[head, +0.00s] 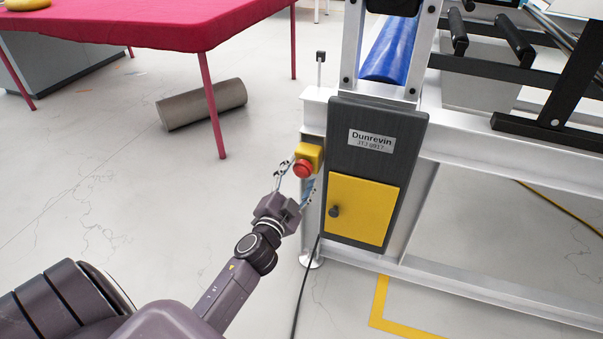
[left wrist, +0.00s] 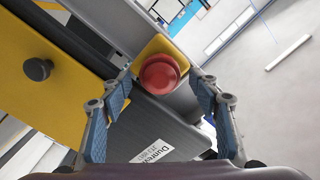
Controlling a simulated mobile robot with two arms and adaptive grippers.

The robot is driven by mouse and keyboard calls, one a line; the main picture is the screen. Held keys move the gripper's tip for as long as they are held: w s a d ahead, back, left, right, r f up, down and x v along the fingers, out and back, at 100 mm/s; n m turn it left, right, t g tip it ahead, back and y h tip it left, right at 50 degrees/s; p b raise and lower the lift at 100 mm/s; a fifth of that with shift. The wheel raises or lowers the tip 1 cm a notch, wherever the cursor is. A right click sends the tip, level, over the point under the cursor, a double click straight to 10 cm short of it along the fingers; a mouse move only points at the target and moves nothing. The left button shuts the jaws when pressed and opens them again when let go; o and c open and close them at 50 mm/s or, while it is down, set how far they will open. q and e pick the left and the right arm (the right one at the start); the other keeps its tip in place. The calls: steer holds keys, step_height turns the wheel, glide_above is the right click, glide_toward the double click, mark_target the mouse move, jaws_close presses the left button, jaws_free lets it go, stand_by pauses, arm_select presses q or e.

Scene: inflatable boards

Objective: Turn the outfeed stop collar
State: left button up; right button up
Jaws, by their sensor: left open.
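A red mushroom-shaped stop button (head: 303,169) sits on a yellow box (head: 309,153) fixed to the left side of the machine's end post. No separate collar can be told apart from the red part. In the left wrist view the red button (left wrist: 160,74) lies between the fingertips, with the yellow box (left wrist: 157,46) behind it. My left gripper (head: 298,178) is open, with its two fingers on either side of the button. A gap shows between each finger and the button; I cannot tell the remaining depth. My right gripper is not in view.
A dark panel labelled Dunrevin (head: 370,140) and a yellow door (head: 361,211) with a black knob (head: 334,211) stand right of the button. A black cable (head: 303,275) hangs below.

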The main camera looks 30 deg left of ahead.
arm_select(q)
steer(key=shift+w+a, duration=0.2)
steer(key=shift+w, duration=0.5)
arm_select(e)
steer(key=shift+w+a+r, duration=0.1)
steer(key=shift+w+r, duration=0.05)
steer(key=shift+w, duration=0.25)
